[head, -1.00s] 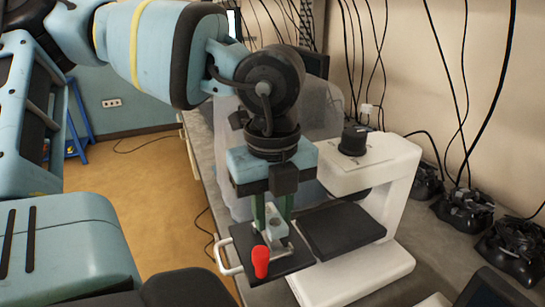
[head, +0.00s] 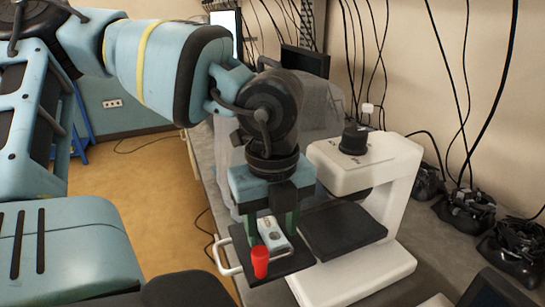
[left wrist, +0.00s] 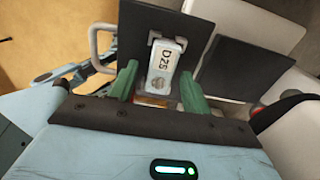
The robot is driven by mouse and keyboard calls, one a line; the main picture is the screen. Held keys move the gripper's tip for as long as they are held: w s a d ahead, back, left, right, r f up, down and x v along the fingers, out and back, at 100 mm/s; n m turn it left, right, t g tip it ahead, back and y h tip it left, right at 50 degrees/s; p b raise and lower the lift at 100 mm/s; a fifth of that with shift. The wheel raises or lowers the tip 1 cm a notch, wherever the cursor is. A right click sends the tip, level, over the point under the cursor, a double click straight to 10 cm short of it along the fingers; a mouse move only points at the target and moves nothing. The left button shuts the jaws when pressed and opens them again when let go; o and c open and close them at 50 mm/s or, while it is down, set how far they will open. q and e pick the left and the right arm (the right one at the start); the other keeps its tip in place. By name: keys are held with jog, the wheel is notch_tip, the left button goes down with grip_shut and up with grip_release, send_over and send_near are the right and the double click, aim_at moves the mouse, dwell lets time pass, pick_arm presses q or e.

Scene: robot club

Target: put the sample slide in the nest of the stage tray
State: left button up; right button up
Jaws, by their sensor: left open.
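The sample slide (head: 272,234), a pale grey piece marked D25 in the left wrist view (left wrist: 167,62), lies on the black stage tray (head: 296,262). Its far end sits at the light grey bracket of the nest (left wrist: 153,38); I cannot tell whether it is fully seated. My left gripper (head: 272,236) is above the tray, with its green fingers spread on either side of the slide. In the left wrist view the gripper (left wrist: 158,90) shows a gap between each finger and the slide. My right gripper is not in view.
A red knob (head: 260,262) stands at the tray's near side, and a white handle (head: 226,262) sticks out left. The white microscope-like stand (head: 368,172) with a black plate (head: 342,230) is close on the right. Black cables and dark devices (head: 468,208) line the wall.

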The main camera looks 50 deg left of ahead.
aim_at(272, 231)
pick_arm(q)
jog(key=shift+r, duration=0.45)
notch_tip(272, 231, up, 12)
jog(key=shift+f+p, duration=0.25)
jog(key=shift+p, duration=0.2)
jog(key=shift+f, duration=0.1)
